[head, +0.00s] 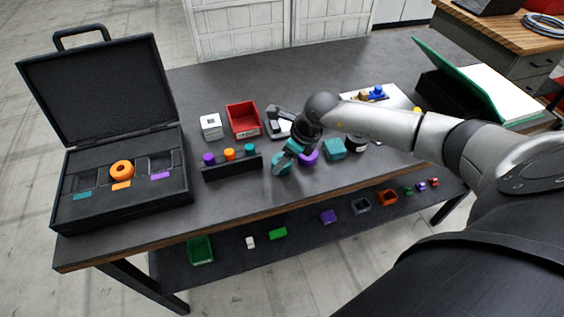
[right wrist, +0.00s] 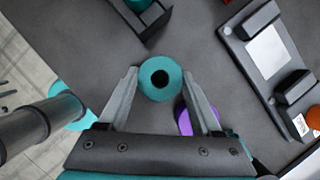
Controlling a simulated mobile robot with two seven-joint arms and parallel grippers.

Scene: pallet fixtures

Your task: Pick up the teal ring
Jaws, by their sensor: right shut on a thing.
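The teal ring (right wrist: 160,78) sits between the two fingers of my right gripper (right wrist: 158,80) in the right wrist view, its dark hole facing the camera. In the head view the right gripper (head: 284,160) reaches down over the table, shut on the teal ring (head: 280,165), which it partly hides. I cannot tell if the ring touches the table. A purple ring (head: 308,158) lies just right of it and shows beside the right finger in the right wrist view (right wrist: 184,120). My left gripper is not in view.
An open black case (head: 130,213) at left holds an orange ring (head: 121,170). A black rack (head: 231,170) with purple, orange and teal pegs stands left of the gripper. A red bin (head: 243,119) is behind it. The table's front edge is close.

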